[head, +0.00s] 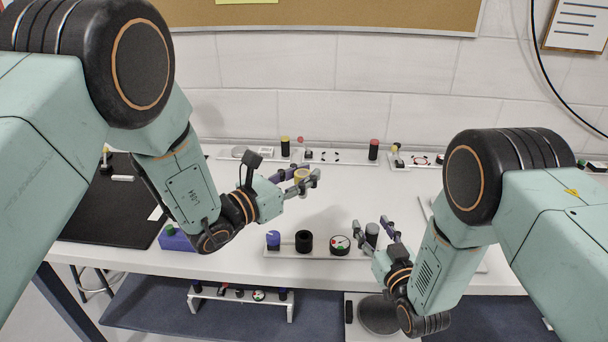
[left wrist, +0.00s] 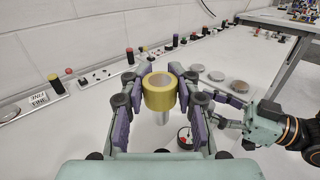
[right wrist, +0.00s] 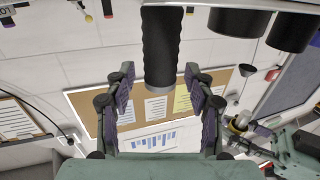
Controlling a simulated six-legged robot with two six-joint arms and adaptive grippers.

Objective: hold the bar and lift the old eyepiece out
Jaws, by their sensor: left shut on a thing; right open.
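My left gripper (head: 303,181) is shut on a yellow ring-shaped piece (left wrist: 160,91), likely the old eyepiece, and holds it up above the bench. A pale cylinder shows beneath it in the left wrist view. The white bar (head: 275,253) lies near the bench's front edge and carries a blue knob (head: 273,240), a black open ring (head: 304,241), a round dial (head: 340,245) and a dark grey ribbed grip (head: 371,235). My right gripper (head: 374,232) is open at the grip. In the right wrist view the grip (right wrist: 161,50) stands between the spread fingers, with gaps at both sides.
A black mat (head: 100,215) covers the bench's left end, with a blue block (head: 175,240) beside it. Rails with small coloured parts, including a red-topped cylinder (head: 374,149), line the wall. The mid-bench is mostly clear.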

